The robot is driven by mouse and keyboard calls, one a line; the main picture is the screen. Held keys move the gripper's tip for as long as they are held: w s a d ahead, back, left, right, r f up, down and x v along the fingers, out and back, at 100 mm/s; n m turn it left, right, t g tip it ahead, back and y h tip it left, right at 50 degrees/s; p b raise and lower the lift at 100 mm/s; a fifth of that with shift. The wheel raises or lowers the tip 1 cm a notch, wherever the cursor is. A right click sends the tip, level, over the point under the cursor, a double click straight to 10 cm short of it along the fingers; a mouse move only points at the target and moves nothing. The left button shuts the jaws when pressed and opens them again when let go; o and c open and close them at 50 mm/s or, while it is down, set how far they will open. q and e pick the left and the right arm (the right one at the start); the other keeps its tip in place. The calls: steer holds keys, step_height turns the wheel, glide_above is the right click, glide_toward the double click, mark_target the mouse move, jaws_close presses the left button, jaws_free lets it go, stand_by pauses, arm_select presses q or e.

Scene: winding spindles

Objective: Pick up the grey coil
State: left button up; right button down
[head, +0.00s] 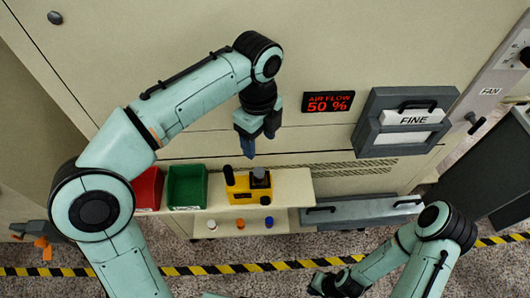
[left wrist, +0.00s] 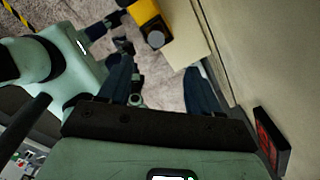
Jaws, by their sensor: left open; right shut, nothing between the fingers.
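A dark grey cylinder (head: 261,179), which looks like the grey coil, sits at the right end of a yellow holder (head: 243,194) on the beige shelf. In the left wrist view the grey cylinder (left wrist: 155,39) shows end-on beside the yellow holder (left wrist: 148,14), ahead of the fingers. My left gripper (head: 259,145) is open and empty, above and apart from the holder; its two fingers also show in the left wrist view (left wrist: 157,66). My right gripper (head: 322,284) is shut and empty, low near the bottom edge, partly cut off by its dark shape.
A green bin (head: 187,187) and a red bin (head: 148,188) stand left of the holder. Small white, blue and orange pieces lie on a lower shelf (head: 283,222). The machine wall (head: 330,60) rises close behind, with an air flow display (head: 328,102) and a FINE box (head: 405,120).

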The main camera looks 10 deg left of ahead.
arm_select(q)
steer(key=b, duration=0.2)
glide_above(259, 172)
steer(key=f, duration=0.7)
steer(key=shift+s+d+f, duration=0.1)
steer(key=shift+s+f, duration=0.05)
steer(key=shift+s, duration=0.05)
steer(key=shift+w+f, duration=0.2)
steer(key=shift+f, duration=0.3)
step_height(259, 172, down, 5)
steer(key=shift+r+b, duration=0.1)
steer(key=shift+b, duration=0.3)
steer(key=c, duration=1.2)
arm_select(e)
steer(key=s+f, duration=0.3)
steer(key=shift+s+f, duration=0.3)
steer(key=shift+f, duration=0.05)
